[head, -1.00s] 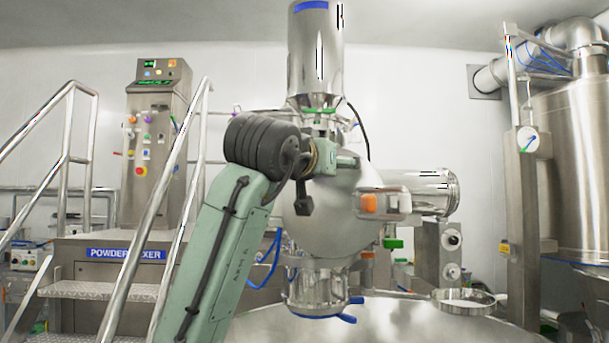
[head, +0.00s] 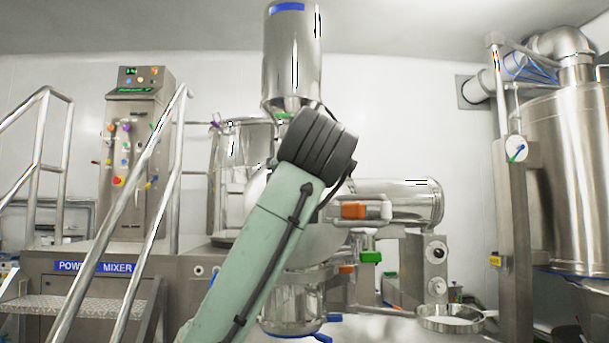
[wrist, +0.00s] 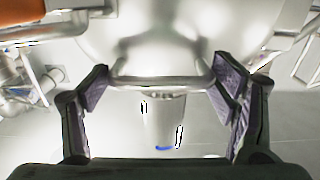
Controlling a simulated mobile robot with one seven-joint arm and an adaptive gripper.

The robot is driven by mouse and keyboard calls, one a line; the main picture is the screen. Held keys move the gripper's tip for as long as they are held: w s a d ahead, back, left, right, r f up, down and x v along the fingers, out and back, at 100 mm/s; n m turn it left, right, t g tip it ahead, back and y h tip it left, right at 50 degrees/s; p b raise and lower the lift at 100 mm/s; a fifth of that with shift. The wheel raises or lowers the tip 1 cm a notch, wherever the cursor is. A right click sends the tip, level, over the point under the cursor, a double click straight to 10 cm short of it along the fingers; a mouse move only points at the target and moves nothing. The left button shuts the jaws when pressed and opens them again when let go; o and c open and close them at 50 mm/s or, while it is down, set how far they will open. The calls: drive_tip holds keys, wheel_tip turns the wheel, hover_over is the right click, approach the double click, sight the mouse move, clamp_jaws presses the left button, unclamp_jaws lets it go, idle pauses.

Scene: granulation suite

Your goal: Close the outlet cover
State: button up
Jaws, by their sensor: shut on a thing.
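In the wrist view, a U-shaped metal handle (wrist: 160,84) spans the space between the fingers of my gripper (wrist: 161,72). The dark finger pads are at its two ends, and the gripper is shut on it. The handle joins a smooth, rounded metal surface (wrist: 150,35), which looks like the outlet cover; how far it stands open cannot be told. In the head view, my arm hides the gripper, the handle and much of the rounded mixer body (head: 318,245).
An orange-handled fitting (head: 354,211) and a horizontal steel cylinder (head: 405,203) are right of my arm. A steel hopper (head: 292,60) stands above. Stair rails (head: 140,190) and a control panel (head: 138,150) are at left, with a large tank (head: 570,180) at right.

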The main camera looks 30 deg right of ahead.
drive_tip(key=shift+w+d+y, duration=0.15)
drive_tip(key=shift+y, duration=0.15)
drive_tip(key=o, duration=1.2)
drive_tip(key=shift+o, duration=1.1)
drive_tip(key=shift+d, duration=0.2)
drive_tip(key=shift+a, duration=0.1)
drive_tip(key=shift+s+a+f, duration=0.1)
drive_tip(key=shift+s+a, duration=0.1)
drive_tip(key=shift+s, duration=0.1)
drive_tip(key=v, duration=1.1)
drive_tip(key=shift+s, duration=0.2)
drive_tip(key=shift+d, duration=0.1)
drive_tip(key=shift+c, duration=0.3)
